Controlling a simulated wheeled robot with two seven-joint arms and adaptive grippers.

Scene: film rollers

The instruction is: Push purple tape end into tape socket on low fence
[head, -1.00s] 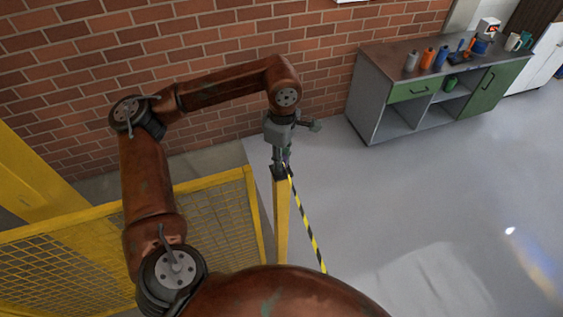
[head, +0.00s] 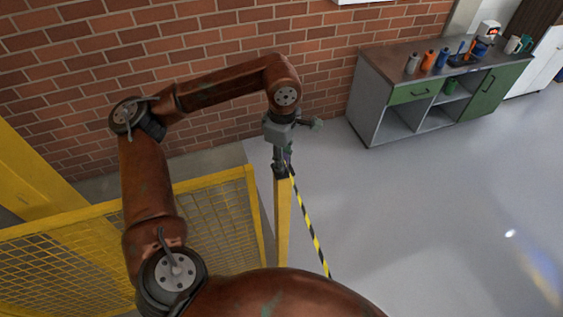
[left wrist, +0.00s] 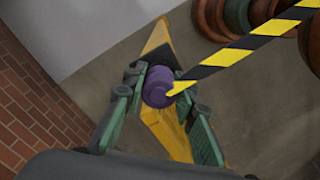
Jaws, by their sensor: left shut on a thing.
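My left gripper (head: 283,168) is at the top of the yellow post (head: 283,220) of the low fence. In the left wrist view, its green-padded fingers (left wrist: 160,100) are shut on the purple tape end (left wrist: 158,86), one on each side. The purple end is round and sits over the top of the yellow post in that view. The yellow and black tape (head: 312,235) runs from it down and to the right; it also shows in the left wrist view (left wrist: 235,52). The socket is hidden behind the gripper and purple end, so I cannot tell whether they touch. My right gripper is out of view.
A yellow mesh fence panel (head: 215,222) stands left of the post. A brick wall (head: 150,60) is behind my left arm. A workbench with green doors (head: 440,90) holds several bottles and cups. The grey floor right of the tape is clear.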

